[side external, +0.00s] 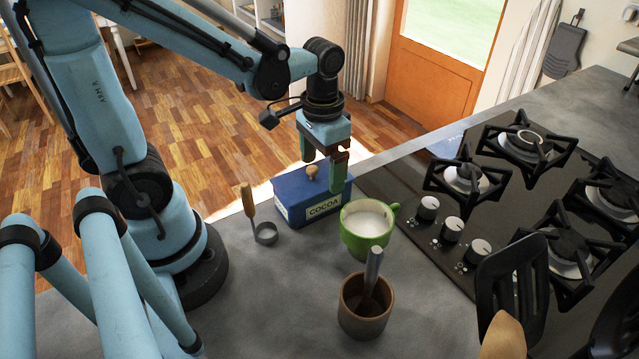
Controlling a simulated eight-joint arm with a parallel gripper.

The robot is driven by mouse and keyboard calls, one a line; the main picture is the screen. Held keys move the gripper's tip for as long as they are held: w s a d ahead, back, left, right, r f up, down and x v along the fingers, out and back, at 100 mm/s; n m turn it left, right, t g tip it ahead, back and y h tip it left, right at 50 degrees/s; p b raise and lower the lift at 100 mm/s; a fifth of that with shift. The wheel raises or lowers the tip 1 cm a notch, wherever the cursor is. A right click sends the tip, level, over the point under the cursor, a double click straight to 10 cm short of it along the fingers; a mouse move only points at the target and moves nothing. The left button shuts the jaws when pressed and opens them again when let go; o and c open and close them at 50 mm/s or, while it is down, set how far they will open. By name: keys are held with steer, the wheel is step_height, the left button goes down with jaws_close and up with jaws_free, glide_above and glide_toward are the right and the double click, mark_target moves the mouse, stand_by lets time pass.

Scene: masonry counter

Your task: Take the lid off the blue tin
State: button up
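The blue tin (288,214) stands on the counter with a "COCOA" label on its front. Its blue lid (290,186) is on and has a small pale wooden knob (312,171). My gripper (323,174) points down over the lid, with its two green fingers apart. The knob shows between the fingers in the picture, closer to the left one. I see no finger touching the knob, though depth is hard to judge from this side.
A green mug (352,240) of white liquid stands close at the tin's right front. A brown pot (348,316) with a utensil is nearer. A wooden-handled tool (249,205) is left of the tin. The gas hob (400,185) lies to the right.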

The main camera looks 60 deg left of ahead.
mark_target(323, 179)
steer(key=c, duration=0.6)
steer(key=shift+r, duration=0.2)
steer(key=shift+r, duration=0.5)
steer(key=r, duration=0.1)
steer(key=d+r, duration=0.1)
steer(key=r, duration=0.1)
steer(key=shift+s+r, duration=0.15)
steer(key=shift+s, duration=0.05)
steer(key=s+d+r, duration=0.5)
steer(key=d+r, duration=0.1)
steer(key=d, duration=0.3)
steer(key=shift+s+d+f, duration=0.75)
steer(key=shift+s+f, duration=0.9)
steer(key=shift+f, duration=0.65)
steer(key=shift+s+d+f, duration=0.8)
steer(key=shift+s+f, duration=0.9)
steer(key=shift+f, duration=0.55)
steer(key=shift+s+d+f, duration=0.75)
steer(key=shift+s+f, duration=0.9)
steer(key=shift+f, duration=0.65)
